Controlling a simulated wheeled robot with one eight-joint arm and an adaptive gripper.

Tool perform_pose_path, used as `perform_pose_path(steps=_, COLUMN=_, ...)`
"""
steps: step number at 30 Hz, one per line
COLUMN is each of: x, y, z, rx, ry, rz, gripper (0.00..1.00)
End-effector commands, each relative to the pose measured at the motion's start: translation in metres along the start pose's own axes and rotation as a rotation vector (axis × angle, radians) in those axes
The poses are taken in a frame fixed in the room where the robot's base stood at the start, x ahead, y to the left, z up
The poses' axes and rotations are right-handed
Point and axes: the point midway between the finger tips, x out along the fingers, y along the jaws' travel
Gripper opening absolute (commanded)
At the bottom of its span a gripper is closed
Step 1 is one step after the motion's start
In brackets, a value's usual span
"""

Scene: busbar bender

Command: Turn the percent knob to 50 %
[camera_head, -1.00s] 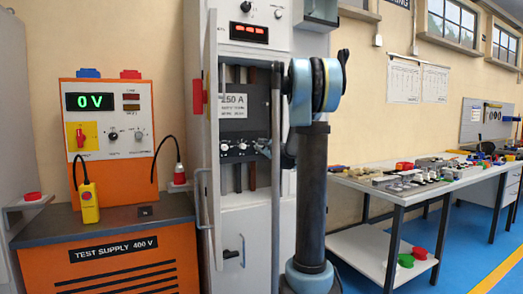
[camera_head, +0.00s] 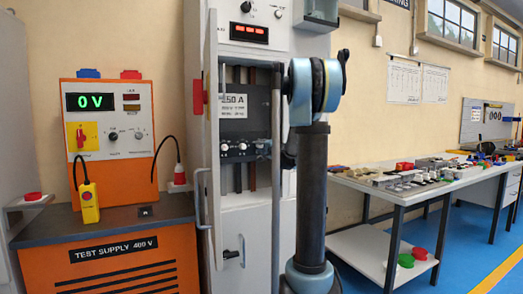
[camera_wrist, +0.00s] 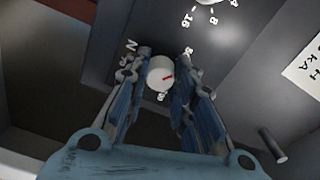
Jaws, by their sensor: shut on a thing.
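A white round knob (camera_wrist: 160,72) with a red pointer mark sits on a dark panel in the wrist view. My gripper (camera_wrist: 164,68) is shut on it, with one finger on each side. The markings around this knob are partly hidden by the fingers and cannot be read clearly. In the head view a row of small knobs (camera_head: 241,147) shows inside the open cabinet, beside my arm. My gripper is mostly hidden there behind the arm and the cabinet's edge.
A second white knob (camera_wrist: 205,2) with a numbered scale is cut off at the top of the wrist view. The cabinet door (camera_head: 211,130) stands open on the left. An orange test supply (camera_head: 110,150) reads 0 V. A workbench (camera_head: 420,185) stands at right.

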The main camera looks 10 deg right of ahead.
Motion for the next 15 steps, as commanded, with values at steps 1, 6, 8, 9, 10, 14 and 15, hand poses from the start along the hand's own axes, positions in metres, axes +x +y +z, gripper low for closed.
perform_pose_path(steps=1, x=-0.0018, y=0.0022, z=0.0009, rx=-0.035, ry=0.0, rz=0.002, gripper=0.0)
perform_pose_path(steps=6, x=-0.0019, y=0.0023, z=0.0009, rx=-0.135, ry=0.0, rz=0.002, gripper=0.0)
perform_pose_path(steps=8, x=-0.0019, y=0.0024, z=0.0009, rx=-0.162, ry=0.0, rz=0.002, gripper=0.0)
perform_pose_path(steps=9, x=-0.0019, y=0.0024, z=0.0009, rx=-0.177, ry=0.0, rz=0.002, gripper=0.0)
perform_pose_path(steps=10, x=-0.0019, y=0.0024, z=0.0009, rx=-0.188, ry=0.0, rz=0.002, gripper=0.0)
perform_pose_path(steps=14, x=-0.0019, y=0.0025, z=0.0009, rx=-0.222, ry=0.0, rz=0.002, gripper=0.0)
perform_pose_path(steps=15, x=-0.0018, y=0.0025, z=0.0009, rx=-0.228, ry=0.0, rz=0.002, gripper=0.0)
